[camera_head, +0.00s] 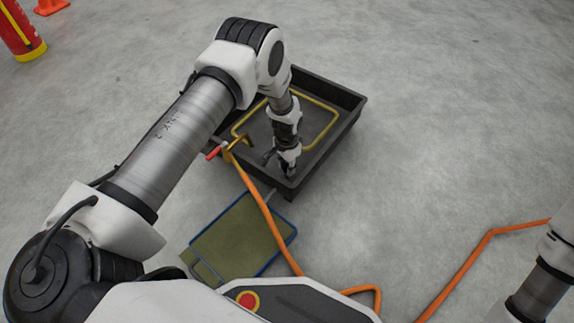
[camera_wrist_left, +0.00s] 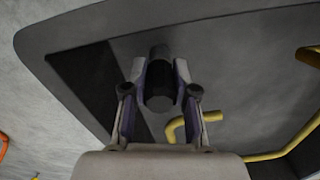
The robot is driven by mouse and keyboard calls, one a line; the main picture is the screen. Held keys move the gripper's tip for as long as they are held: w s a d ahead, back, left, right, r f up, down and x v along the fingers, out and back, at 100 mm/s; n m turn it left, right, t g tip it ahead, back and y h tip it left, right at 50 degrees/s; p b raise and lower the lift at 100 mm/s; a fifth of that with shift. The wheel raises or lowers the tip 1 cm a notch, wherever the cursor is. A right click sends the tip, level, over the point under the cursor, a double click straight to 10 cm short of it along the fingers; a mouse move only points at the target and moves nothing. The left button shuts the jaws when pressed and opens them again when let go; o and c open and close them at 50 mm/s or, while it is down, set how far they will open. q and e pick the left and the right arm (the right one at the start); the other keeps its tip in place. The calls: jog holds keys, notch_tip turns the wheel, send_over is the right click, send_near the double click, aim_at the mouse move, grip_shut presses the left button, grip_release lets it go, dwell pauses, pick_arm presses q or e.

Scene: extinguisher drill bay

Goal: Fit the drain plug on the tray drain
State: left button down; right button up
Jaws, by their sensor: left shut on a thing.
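The dark tray (camera_head: 345,97) stands on the floor with a yellow pipe loop (camera_head: 322,104) inside it. My left gripper (camera_head: 289,171) reaches down at the tray's near right corner. In the left wrist view, the left gripper (camera_wrist_left: 160,95) is shut on a short dark cylinder, the drain plug (camera_wrist_left: 160,80). The tray (camera_wrist_left: 235,55) fills much of the left wrist view behind the plug. I cannot make out the drain, nor tell whether the plug touches the tray. The right gripper is out of view; only part of my right arm shows at the right edge.
An orange hose (camera_head: 264,213) runs from a red-handled valve (camera_head: 215,152) at the tray's near left across the floor. A green, blue-edged panel (camera_head: 242,236) lies in front of the tray. A red extinguisher (camera_head: 20,32) and orange cone (camera_head: 50,6) stand far left. Floor right of the tray is clear.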

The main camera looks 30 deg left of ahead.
pick_arm(q)
jog(key=c, duration=0.8)
grip_release()
notch_tip(320, 180, up, 12)
jog(key=shift+r, duration=0.1)
